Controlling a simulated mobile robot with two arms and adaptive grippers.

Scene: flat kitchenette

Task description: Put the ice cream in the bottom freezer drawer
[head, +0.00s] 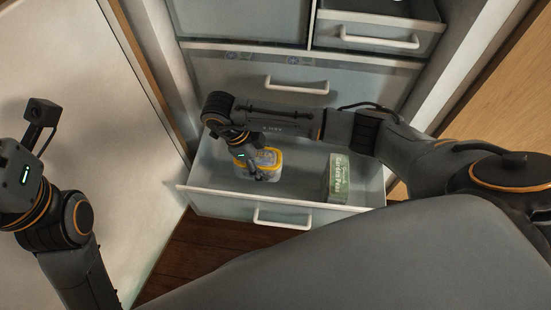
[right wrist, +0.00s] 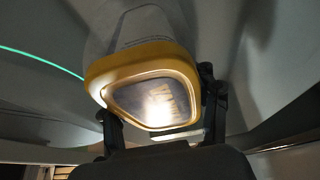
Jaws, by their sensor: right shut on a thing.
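The ice cream (head: 266,156) is a pale tub with a yellow lid, inside or just above the left part of the open bottom freezer drawer (head: 222,202). I cannot tell whether it touches the drawer floor. My right gripper (head: 260,174) is shut on it. In the right wrist view the ice cream's yellow lid (right wrist: 128,62) sits between the two dark fingers (right wrist: 160,118). My left arm is at the left edge of the head view, and its fingers do not show.
A green peas box (head: 338,180) stands in the right part of the drawer. A closed drawer (head: 350,85) is above, and a smaller drawer (head: 405,42) is at the upper right. A white door panel (head: 75,70) is at left. Drawer space between tub and box is free.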

